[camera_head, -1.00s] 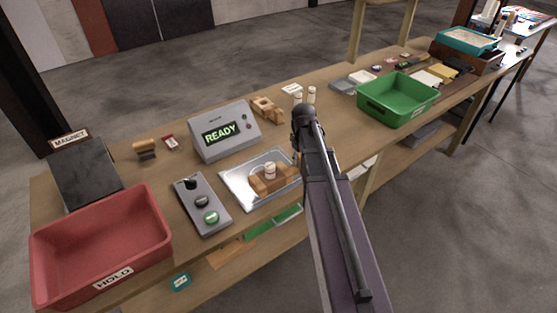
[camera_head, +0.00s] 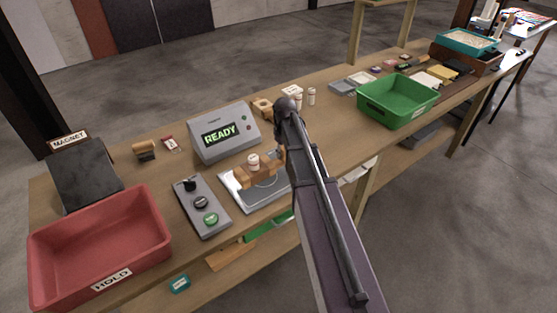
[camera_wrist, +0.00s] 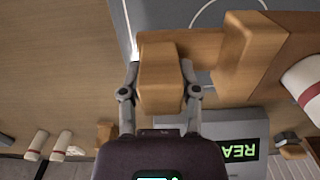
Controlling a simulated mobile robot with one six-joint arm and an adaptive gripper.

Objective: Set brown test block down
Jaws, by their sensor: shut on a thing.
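The brown test block (camera_head: 259,176) is a wooden piece with a white, red-banded cylinder (camera_head: 253,162) on it. It is over the back left part of the silver tray (camera_head: 268,203). Whether it touches the tray or hangs just above it, I cannot tell. In the wrist view my gripper (camera_wrist: 160,78) is shut on one end of the block (camera_wrist: 161,62), a finger on each side. In the head view my arm largely hides the gripper (camera_head: 281,153) at the block's right end. Part of the tray's ring marking is visible.
A grey READY box (camera_head: 222,134) stands close behind the tray. A button panel (camera_head: 203,208) lies left of it, with a red HOLD bin (camera_head: 105,240) further left. Small bottles (camera_head: 311,97) and a green bin (camera_head: 398,101) are to the right.

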